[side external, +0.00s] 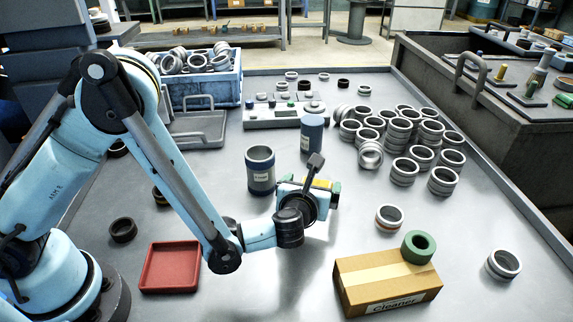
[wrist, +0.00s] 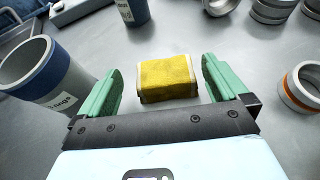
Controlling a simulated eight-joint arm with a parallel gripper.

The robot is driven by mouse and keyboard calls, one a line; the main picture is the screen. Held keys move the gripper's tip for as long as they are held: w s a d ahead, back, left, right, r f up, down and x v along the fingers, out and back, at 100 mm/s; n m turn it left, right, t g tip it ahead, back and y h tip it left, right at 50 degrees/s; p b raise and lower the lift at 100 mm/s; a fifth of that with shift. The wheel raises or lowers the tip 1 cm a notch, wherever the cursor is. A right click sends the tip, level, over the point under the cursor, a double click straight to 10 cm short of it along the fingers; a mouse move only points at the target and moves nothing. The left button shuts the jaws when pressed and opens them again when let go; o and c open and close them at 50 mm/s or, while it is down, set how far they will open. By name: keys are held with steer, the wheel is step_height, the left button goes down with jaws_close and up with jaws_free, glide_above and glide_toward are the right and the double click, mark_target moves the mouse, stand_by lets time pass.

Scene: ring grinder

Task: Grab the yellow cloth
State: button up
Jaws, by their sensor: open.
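The yellow cloth (wrist: 167,78) is a small folded block with pale edges. In the wrist view it lies on the grey table just ahead of my gripper (wrist: 160,88), roughly centred between the two green fingers. The fingers are apart with nothing gripped between them. In the side view my gripper (side external: 318,186) is low over the middle of the table, and a strip of yellow (side external: 318,183) shows beside it. Most of the cloth is hidden there by the gripper and wrist.
A blue-banded cup (side external: 261,171) stands close to the left finger, also in the wrist view (wrist: 42,75). A blue cylinder (side external: 312,133) stands behind. Many metal rings (side external: 401,172) crowd the right. A cardboard box (side external: 388,280) with a green ring sits in front. A red tray (side external: 171,267) lies left.

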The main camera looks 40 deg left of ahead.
mark_target(317, 178)
steer(key=shift+f+x, duration=0.15)
steer(key=shift+x, duration=1.15)
steer(key=shift+f+x, duration=0.15)
steer(key=shift+x, duration=1.1)
steer(key=shift+d, duration=0.2)
steer(key=c, duration=0.8)
steer(key=shift+o, duration=0.2)
steer(key=shift+r, duration=0.2)
